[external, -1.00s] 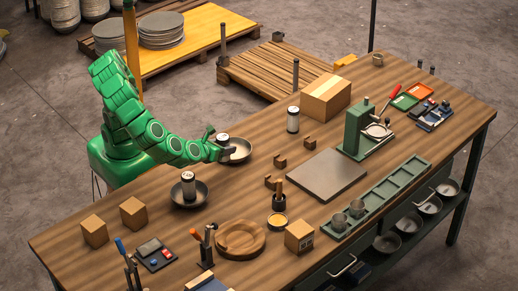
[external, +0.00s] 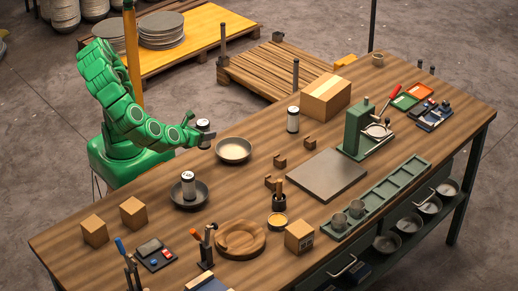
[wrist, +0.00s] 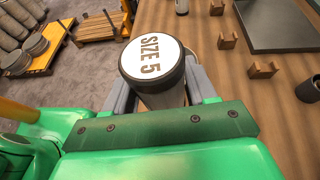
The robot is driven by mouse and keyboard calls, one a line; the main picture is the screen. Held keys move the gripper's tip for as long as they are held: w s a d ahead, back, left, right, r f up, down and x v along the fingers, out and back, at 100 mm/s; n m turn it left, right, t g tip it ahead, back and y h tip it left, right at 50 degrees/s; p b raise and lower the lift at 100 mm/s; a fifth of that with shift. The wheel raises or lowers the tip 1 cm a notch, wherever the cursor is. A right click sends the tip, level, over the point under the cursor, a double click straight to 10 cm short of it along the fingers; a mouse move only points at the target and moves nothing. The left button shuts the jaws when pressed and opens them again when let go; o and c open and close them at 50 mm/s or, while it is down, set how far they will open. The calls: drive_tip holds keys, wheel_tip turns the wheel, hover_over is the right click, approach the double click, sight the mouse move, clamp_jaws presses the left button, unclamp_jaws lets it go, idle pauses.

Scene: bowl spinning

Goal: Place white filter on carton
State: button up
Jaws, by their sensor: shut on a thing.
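In the wrist view the filter's white top (wrist: 152,57) reads "SIZE 5" and sits between the grey fingers. A large tan carton (external: 323,99) with a pale tape strip stands closed at the back of the table.
Small brown boxes (external: 133,212) stand at the left and another (external: 299,236) at the front. A green press (external: 357,130) stands right of the carton. Wooden brackets (external: 280,161) and a grey plate (external: 326,174) lie mid-table. Bare wood surrounds the lone back filter.

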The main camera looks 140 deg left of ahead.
drive_tip(key=w+a+r+n+g, duration=0.15)
drive_tip(key=w+a, duration=0.25)
drive_tip(key=a, duration=0.9)
drive_tip(key=w+a+r+g, duration=0.1)
drive_tip(key=w+a+r, duration=0.15)
drive_tip(key=a, duration=0.95)
drive_tip(key=s+a+r+n, duration=0.15)
drive_tip(key=s+a, duration=0.25)
drive_tip(key=a, duration=0.5)
drive_tip(key=s+a+r+g, duration=0.1)
drive_tip(key=s+a+r, duration=0.25)
drive_tip(key=a, duration=0.55)
drive_tip(key=s+a+r, duration=0.2)
drive_tip(key=s+a, duration=0.2)
drive_tip(key=a, duration=0.5)
hover_over(327, 86)
wheel_tip(327, 86, down, 9)
drive_tip(key=shift+s+d+f+h, duration=0.15)
drive_tip(key=shift+d+h, duration=0.15)
drive_tip(key=shift+h, duration=0.1)
drive_tip(key=shift+a+f, duration=0.25)
drive_tip(key=shift+f, duration=1.5)
drive_tip(key=shift+d+f, duration=0.1)
